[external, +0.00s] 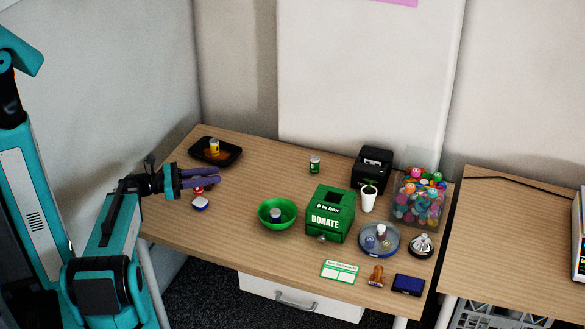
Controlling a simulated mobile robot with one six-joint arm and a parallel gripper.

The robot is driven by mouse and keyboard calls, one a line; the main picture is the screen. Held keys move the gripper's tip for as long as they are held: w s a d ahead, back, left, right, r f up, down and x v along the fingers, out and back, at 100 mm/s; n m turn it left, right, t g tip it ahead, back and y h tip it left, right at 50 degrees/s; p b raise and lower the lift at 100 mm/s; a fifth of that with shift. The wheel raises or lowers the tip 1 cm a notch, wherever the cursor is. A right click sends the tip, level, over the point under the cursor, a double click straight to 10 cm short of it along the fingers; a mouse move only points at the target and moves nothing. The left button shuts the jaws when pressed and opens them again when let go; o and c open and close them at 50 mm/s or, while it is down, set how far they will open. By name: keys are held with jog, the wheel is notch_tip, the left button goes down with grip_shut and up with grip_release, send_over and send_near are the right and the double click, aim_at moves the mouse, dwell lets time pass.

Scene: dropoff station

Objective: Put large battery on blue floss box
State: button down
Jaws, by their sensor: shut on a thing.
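My gripper (208,181), with purple fingers, is at the left part of the table. It is shut on a small red and pale upright thing (198,190), which seems to be the large battery; the fingers hide part of it. A small blue and white box (200,204), which looks like the blue floss box, lies just below the held thing in the picture. I cannot tell whether the two touch.
A green bowl (264,222) and a green donation box (328,229) stand to the right. A green cylinder (315,164) stands farther back. Bare wood lies between tray and bowl.

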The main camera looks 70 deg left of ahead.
jog(key=shift+f, duration=0.15)
jog(key=shift+f, duration=1.65)
jog(key=shift+f, duration=0.15)
jog(key=c, duration=1.4)
grip_release()
jog(key=shift+c, duration=0.2)
jog(key=shift+r, duration=0.2)
jog(key=shift+s+a+b, duration=0.25)
jog(key=shift+s+a, duration=0.15)
jog(key=shift+s, duration=1.55)
jog(key=shift+s+a+b, duration=0.2)
jog(key=shift+s+a, duration=0.15)
jog(key=shift+s, duration=1.65)
jog(key=shift+s+a+b, duration=0.25)
jog(key=shift+s+a, duration=0.15)
jog(key=shift+s, duration=1.55)
